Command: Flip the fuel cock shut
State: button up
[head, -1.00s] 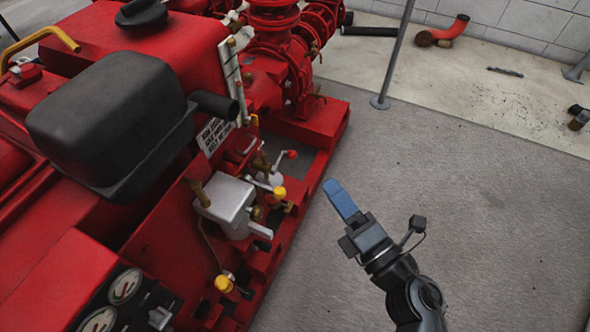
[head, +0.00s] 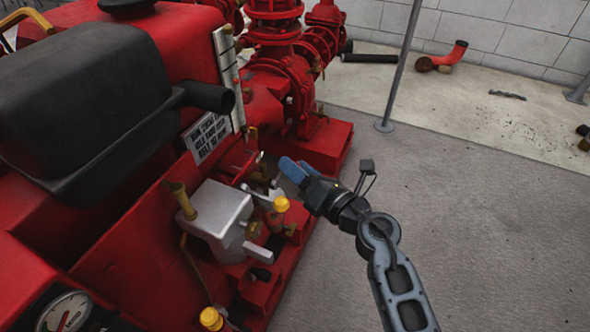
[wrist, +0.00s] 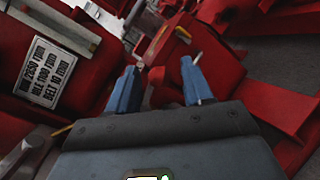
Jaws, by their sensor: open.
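My gripper (head: 293,169) is open, its blue fingers over the fittings at the side of the red pumpset. In the wrist view, the two fingers of my gripper (wrist: 160,78) are spread apart with nothing held between them. I cannot pick out the fuel cock for certain. A small grey lever (head: 258,194) shows just left of and below the fingers, beside a yellow-capped fitting (head: 281,205). The red-knobbed lever seen earlier is now hidden behind the fingers. Whether the fingers touch any fitting cannot be told.
A silver box (head: 220,212) with a brass-coloured fitting stands left of my gripper. A black muffler-like body (head: 90,105) and its outlet pipe overhang above left. A grey post (head: 400,70) stands behind. The concrete floor (head: 480,230) to the right is clear.

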jog(key=shift+w+a, duration=0.35)
jog(key=shift+a, duration=0.05)
jog(key=c, duration=0.9)
jog(key=shift+r, duration=0.1)
grip_shut()
